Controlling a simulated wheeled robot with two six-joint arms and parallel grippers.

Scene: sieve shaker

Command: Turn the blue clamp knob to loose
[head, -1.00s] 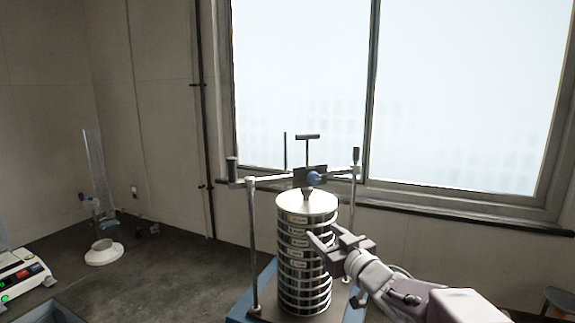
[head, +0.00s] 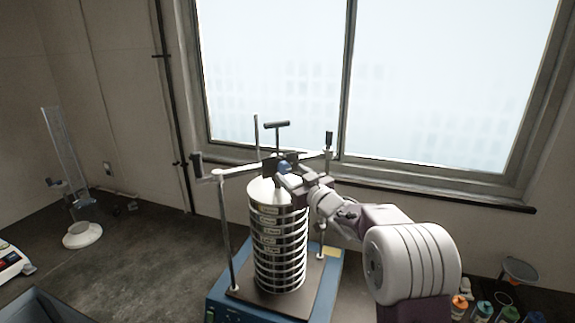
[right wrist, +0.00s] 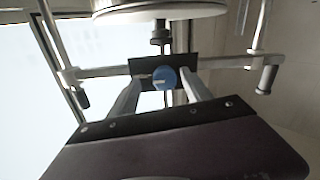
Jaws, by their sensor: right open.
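The blue clamp knob (head: 284,167) sits on the dark clamp block (head: 270,166) in the middle of the crossbar, above the sieve stack (head: 278,240). In the right wrist view the round blue knob (right wrist: 164,78) has a pale line on its face and lies between the fingertips. My right gripper (head: 286,180) is open at the knob, one finger on each side; it also shows in the right wrist view (right wrist: 160,88). I cannot tell whether the fingers touch the knob. My left gripper is not in view.
The stack stands on a blue shaker base (head: 218,296) between upright rods (head: 227,235). A T-handle (head: 277,125) rises above the crossbar. A clear column on a white foot (head: 82,236) and a balance (head: 12,262) are at left. Several small bottles (head: 483,311) are at lower right.

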